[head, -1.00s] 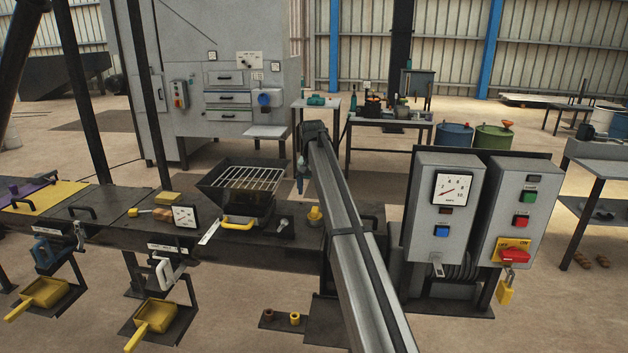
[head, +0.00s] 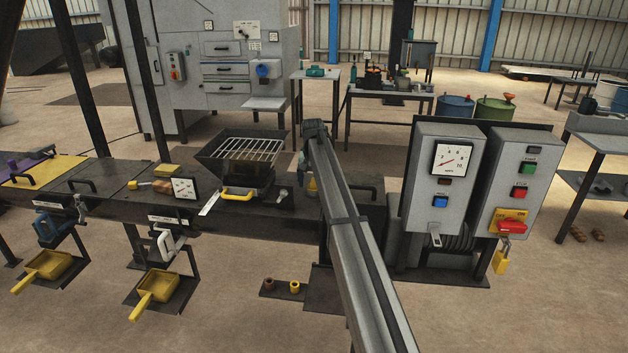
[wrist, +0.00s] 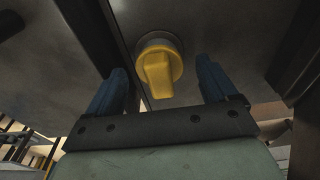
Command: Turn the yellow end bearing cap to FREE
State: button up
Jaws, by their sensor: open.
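The yellow end bearing cap (wrist: 160,70) shows in the wrist view as a round knob with a raised grip bar, set in a grey collar on a dark surface. Its bar points down in the picture, leaning slightly right. My gripper (wrist: 160,84) is open, with one blue finger on each side of the cap's line. Clear gaps show between the cap and both fingers, and nothing is held. No FREE mark is readable. In the head view my gripper (head: 303,162) is small beside my arm. A small yellow piece (head: 312,187) there is partly hidden by my arm; I cannot tell whether it is the cap.
A hopper with a grate (head: 248,147) and a yellow handle (head: 237,196) stand left of my arm. Grey control boxes (head: 447,180) stand to the right. In the wrist view a dark upright bar (wrist: 95,35) runs close to the left finger.

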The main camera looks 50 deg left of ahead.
jog(key=c, duration=1.1)
jog(key=shift+n, duration=2.3)
jog(key=shift+c, duration=0.2)
